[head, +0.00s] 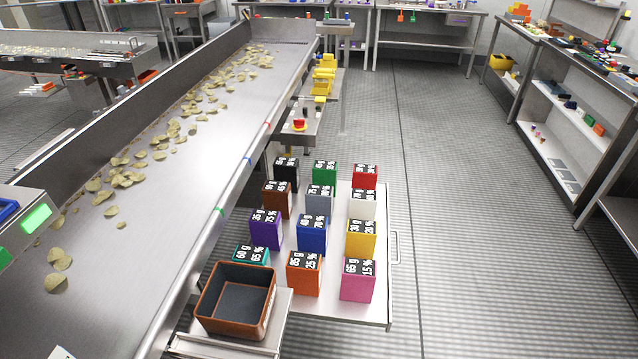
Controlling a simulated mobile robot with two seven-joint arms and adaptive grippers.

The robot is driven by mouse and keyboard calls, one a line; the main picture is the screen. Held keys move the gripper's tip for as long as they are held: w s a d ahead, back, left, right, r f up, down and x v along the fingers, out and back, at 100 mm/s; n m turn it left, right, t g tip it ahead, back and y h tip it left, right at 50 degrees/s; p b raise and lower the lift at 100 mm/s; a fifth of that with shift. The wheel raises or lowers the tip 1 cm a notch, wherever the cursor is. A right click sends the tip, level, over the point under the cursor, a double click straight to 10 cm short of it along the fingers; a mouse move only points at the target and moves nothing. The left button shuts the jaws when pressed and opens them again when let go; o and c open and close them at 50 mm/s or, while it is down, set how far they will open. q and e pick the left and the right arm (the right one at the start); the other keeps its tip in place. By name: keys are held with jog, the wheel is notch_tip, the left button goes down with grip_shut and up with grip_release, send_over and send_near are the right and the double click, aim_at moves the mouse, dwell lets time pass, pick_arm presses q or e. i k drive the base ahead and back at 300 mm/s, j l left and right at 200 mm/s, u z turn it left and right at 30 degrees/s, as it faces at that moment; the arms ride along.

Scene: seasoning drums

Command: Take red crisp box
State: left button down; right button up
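A red box (365,183) stands at the far right corner of a white cart (378,300). Its dark top carries white print that is too small to read surely. A white box (362,210) stands just in front of it and hides its lower part. A green box (325,182) stands to its left with a gap between. Neither of my grippers shows in the head view.
Several other coloured boxes fill the cart, including a pink one (357,281). An open brown bin (236,300) sits at the cart's front left. A conveyor with chips (150,200) runs along the left. The floor (450,220) right of the cart is clear.

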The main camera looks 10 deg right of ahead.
aim_at(364, 177)
jog(key=i+l+u, duration=0.2)
jog(key=l+u, duration=0.2)
jog(key=i+l+u, duration=0.1)
jog(key=l+u, duration=0.3)
jog(key=l, duration=0.15)
jog(key=l+u, duration=0.8)
jog(key=l, duration=0.25)
